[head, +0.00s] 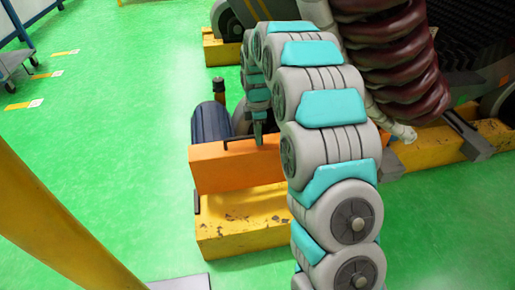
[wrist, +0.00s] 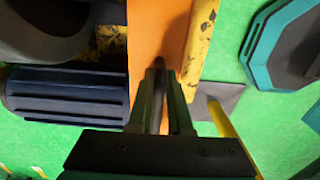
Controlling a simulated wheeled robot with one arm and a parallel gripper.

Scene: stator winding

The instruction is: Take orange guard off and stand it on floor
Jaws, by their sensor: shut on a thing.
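The orange guard (head: 235,166) is an upright flat panel beside the dark blue motor (head: 210,130), above the worn yellow base (head: 245,222). My gripper (head: 258,140) reaches down to its top edge, at a thin dark handle. In the wrist view the guard (wrist: 158,35) runs up the middle, and my gripper (wrist: 161,75) is shut on the guard at that handle. The finger contact is partly hidden. I cannot tell whether the guard touches the yellow base. The motor also shows in the wrist view (wrist: 70,92), left of the fingers.
Open green floor (head: 120,150) lies left of the guard. A yellow post (head: 65,225) crosses the left foreground, near a grey plate (head: 182,283). A machine with dark red coils (head: 400,60) stands at right. A cart (head: 18,62) is far left.

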